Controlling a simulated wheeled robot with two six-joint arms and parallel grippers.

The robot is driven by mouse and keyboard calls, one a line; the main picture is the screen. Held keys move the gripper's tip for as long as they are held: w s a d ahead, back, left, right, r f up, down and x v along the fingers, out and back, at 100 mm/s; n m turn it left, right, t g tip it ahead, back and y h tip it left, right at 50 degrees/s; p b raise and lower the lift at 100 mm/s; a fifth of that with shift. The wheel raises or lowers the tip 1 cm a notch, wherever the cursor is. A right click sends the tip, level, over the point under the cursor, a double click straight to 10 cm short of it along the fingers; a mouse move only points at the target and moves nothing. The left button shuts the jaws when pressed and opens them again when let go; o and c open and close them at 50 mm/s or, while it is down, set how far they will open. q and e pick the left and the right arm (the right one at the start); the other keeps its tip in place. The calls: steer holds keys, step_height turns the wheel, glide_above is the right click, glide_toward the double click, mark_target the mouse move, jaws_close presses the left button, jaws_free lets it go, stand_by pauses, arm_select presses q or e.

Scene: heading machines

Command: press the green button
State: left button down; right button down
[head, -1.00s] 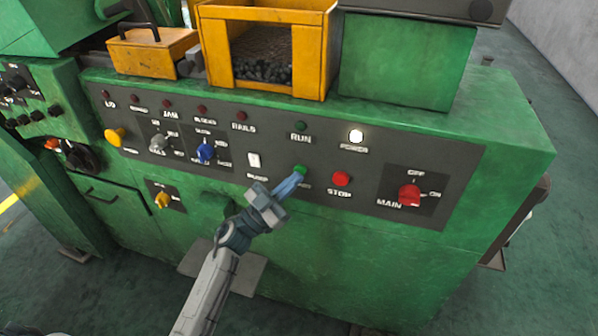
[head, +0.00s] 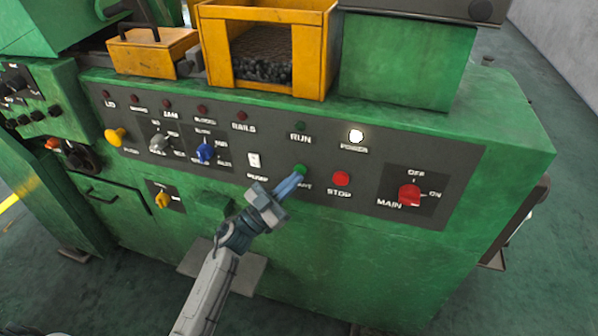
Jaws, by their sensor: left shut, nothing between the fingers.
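The green button (head: 300,169) sits on the dark control panel (head: 350,210), left of the red STOP button (head: 341,178). Its label below is partly hidden by my fingers. My left gripper (head: 295,178) is shut and empty, its blue fingertips pointing up and right at the green button's lower left edge. I cannot tell whether the tips touch the button. My right gripper is not in view.
A red MAIN switch (head: 409,195) is at the right of the panel. The POWER lamp (head: 356,136) glows white. A yellow bin (head: 219,62) stands above.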

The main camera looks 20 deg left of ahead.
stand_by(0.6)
arm_select(q)
steer(key=shift+w+r, duration=0.1)
steer(key=shift+w, duration=0.25)
steer(key=shift+p, duration=0.3)
steer(key=shift+s+p, duration=0.35)
